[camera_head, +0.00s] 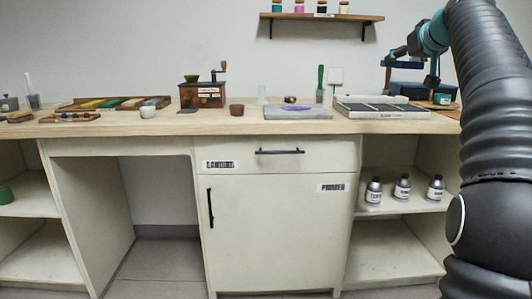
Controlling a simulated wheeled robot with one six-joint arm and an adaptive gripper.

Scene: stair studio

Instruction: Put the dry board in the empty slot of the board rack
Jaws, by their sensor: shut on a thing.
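My arm comes in from the right in the head view, and its far end reaches over the right part of the worktop. My gripper (388,68) is small and dark there. It overlaps dark blue shapes (407,90) behind or below it, so I cannot make out its fingers or anything between them. I cannot tell the dry board apart from these shapes. I cannot surely pick out the board rack. A pale frame with dark panels (385,111) lies flat on the worktop, and a grey slab with a purple patch (285,113) lies to its left.
The wooden worktop (225,125) also holds a wooden grinder (203,95), a brown cup (237,110), a white bowl (148,112) and a tray of colours (92,104). A shelf (322,17) hangs above. Several bottles (402,189) stand below right. The worktop's front strip is mostly clear.

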